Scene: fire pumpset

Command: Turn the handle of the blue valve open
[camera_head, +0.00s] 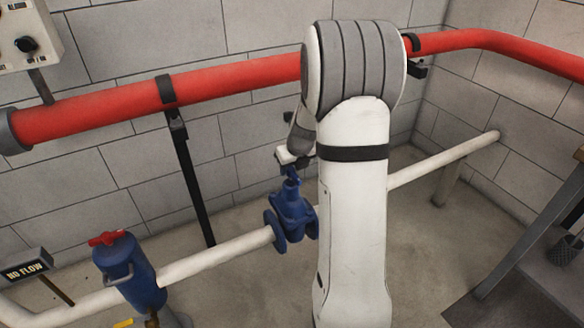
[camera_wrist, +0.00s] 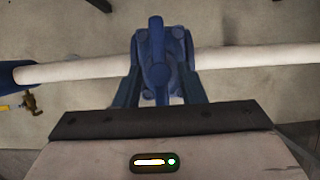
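The blue valve (camera_head: 293,215) sits in the white pipe, just left of my arm in the head view. Its blue handle (camera_wrist: 157,52) shows in the wrist view as a bar running up the picture, across the pipe. My gripper (camera_wrist: 160,88) is above the valve in the wrist view, with its two fingers apart on either side of the handle's line. Contact between fingers and handle cannot be made out. In the head view my gripper is small and partly hidden by my arm, close above the valve top.
A white pipe (camera_head: 215,262) runs through the valve. A red pipe (camera_head: 235,85) crosses the wall behind my arm. A blue fitting with a red handle (camera_head: 128,268) and a NO FLOW sign (camera_head: 27,268) stand at left. A table leg (camera_head: 530,240) is at right.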

